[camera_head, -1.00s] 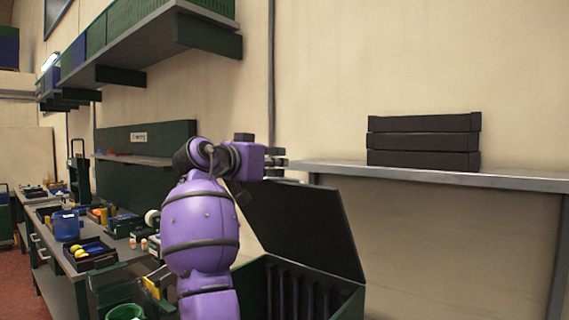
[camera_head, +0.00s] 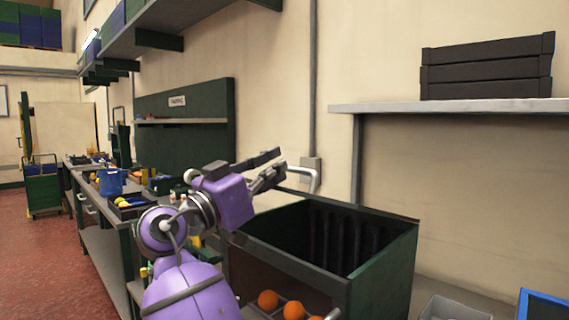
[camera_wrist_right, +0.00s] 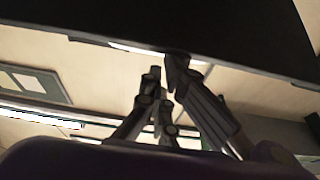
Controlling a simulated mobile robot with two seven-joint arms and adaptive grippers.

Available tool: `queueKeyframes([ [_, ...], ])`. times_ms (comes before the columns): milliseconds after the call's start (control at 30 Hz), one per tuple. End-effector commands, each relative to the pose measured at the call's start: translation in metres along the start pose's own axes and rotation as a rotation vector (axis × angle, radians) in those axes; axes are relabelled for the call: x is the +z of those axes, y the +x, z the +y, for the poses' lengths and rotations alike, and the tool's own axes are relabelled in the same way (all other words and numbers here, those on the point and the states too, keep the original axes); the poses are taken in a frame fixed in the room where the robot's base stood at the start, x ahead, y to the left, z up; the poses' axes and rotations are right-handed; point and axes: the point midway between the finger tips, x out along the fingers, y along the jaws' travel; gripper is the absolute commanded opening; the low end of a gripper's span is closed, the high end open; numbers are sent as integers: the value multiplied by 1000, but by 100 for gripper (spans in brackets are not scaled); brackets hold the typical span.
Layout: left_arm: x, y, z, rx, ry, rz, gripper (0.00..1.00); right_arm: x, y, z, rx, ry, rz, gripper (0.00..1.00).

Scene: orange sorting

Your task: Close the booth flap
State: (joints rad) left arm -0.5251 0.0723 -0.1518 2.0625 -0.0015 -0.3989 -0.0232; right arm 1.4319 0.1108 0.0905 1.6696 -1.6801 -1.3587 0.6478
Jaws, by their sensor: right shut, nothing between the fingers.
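The booth (camera_head: 385,268) is a dark green box at lower centre in the head view. Its top is open and its dark ribbed inside shows. No raised flap stands above it; I cannot tell where the flap lies. In the wrist view a dark flat panel (camera_wrist_right: 200,25) crosses the top, close to the fingers; I cannot tell if it is the flap.
Several oranges (camera_head: 268,300) lie at the booth's front. A shelf (camera_head: 450,105) with stacked black crates (camera_head: 487,72) is at the right. A grey bin (camera_head: 452,308) stands low right. A workbench (camera_head: 105,235) runs along the left; red floor (camera_head: 40,260) is open there.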

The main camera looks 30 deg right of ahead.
Motion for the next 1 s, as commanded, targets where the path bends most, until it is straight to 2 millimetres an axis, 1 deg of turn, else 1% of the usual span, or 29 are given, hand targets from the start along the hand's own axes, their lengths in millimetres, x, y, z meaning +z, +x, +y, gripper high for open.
queueKeyframes([
  [33,13,12,3,4,0,-13,56,22,-10,-1,0,-10,28,0],
  [200,30,32,8,14,-4,-29,56,45,-29,0,0,-8,120,0],
  [400,51,44,7,8,-23,-51,56,65,-43,0,0,-5,199,0],
  [600,71,48,4,0,-35,-82,56,74,-50,1,0,-2,245,0],
  [700,77,48,3,-3,-40,-91,56,76,-51,1,0,-1,255,0],
  [800,78,48,3,-4,-44,-94,56,76,-51,2,1,0,259,0],
  [1000,75,48,4,-5,-47,-88,56,76,-51,2,2,0,261,0],
])
